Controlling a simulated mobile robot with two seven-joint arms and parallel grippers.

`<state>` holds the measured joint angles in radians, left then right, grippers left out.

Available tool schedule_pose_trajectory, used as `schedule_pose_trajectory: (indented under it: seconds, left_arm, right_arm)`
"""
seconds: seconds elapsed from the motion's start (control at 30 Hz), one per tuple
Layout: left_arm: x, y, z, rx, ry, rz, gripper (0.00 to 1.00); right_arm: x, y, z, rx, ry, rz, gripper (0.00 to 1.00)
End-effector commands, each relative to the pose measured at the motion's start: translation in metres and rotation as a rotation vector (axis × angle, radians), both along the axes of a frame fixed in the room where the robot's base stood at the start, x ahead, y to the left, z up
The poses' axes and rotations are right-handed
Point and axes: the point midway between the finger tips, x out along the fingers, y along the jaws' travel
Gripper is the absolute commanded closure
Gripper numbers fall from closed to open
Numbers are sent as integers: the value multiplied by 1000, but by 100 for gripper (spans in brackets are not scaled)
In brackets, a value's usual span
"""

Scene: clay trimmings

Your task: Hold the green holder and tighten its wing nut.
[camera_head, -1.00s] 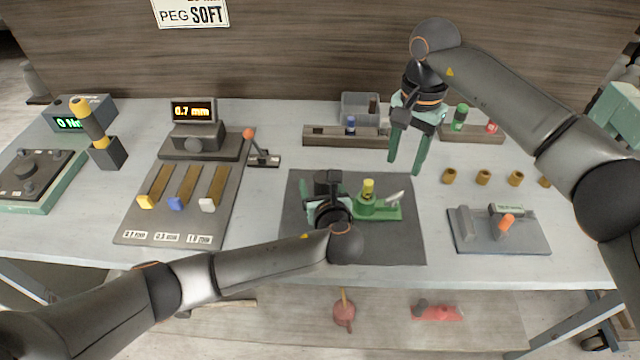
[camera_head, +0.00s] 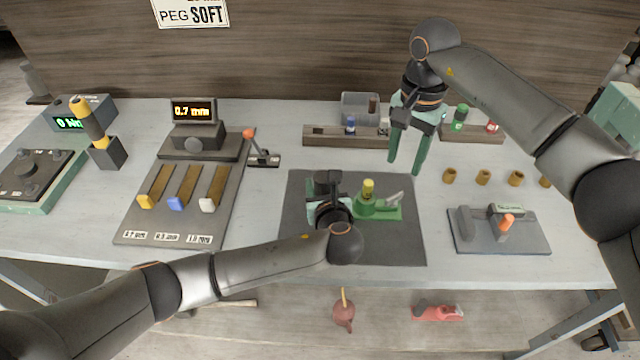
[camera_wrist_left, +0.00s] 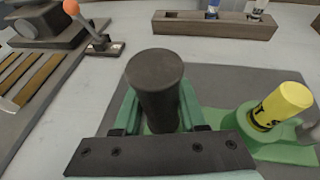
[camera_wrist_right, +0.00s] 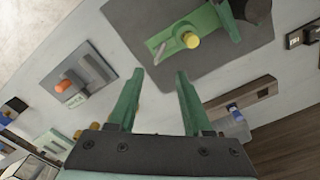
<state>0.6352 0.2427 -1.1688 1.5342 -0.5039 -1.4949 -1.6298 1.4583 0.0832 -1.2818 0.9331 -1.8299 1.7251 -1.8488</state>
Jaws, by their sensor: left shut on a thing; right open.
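The green holder (camera_head: 378,212) lies on the dark mat, with a yellow-topped peg (camera_head: 368,187) upright in it. Its grey wing nut (camera_head: 394,197) sticks out on the right side. In the left wrist view the green base (camera_wrist_left: 222,122) reaches right from a dark upright cylinder (camera_wrist_left: 158,85), which seems to be the holder's grip. My left gripper (camera_head: 325,205) is shut on that cylinder; its fingertips are largely hidden in the head view. My right gripper (camera_head: 407,168) is open and empty, pointing down above the table behind and right of the holder. Its fingers (camera_wrist_right: 155,95) show apart in the right wrist view.
A wooden rack (camera_head: 325,137) with pegs stands behind the mat (camera_head: 390,250). Several brown collars (camera_head: 483,177) and a grey fixture with an orange lever (camera_head: 505,223) are at right. A strip board (camera_head: 130,232) and a 0.7 mm display (camera_head: 194,112) are at left.

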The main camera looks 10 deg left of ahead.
Motion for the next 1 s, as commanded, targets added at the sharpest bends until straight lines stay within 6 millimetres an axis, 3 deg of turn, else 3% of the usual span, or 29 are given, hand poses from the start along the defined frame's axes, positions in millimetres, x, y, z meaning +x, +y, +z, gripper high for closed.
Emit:
schedule_pose_trajectory:
  seconds: [0.07,0.13,0.57,0.77,1.0]
  left_arm:
    - [0,0,0,0,1,0,100]
    - [0,0,0,0,1,0,100]
    - [0,0,-1,0,2,0,100]
    - [0,0,-1,0,2,0,100]
    - [0,0,-1,0,2,-1,100]
  right_arm:
    - [0,0,0,0,0,0,51]
    - [0,0,1,0,-1,-6,59]
    - [-10,10,22,-1,-2,-296,59]
    - [-11,10,0,-2,5,-315,59]
    - [-12,11,-49,-1,4,-313,59]
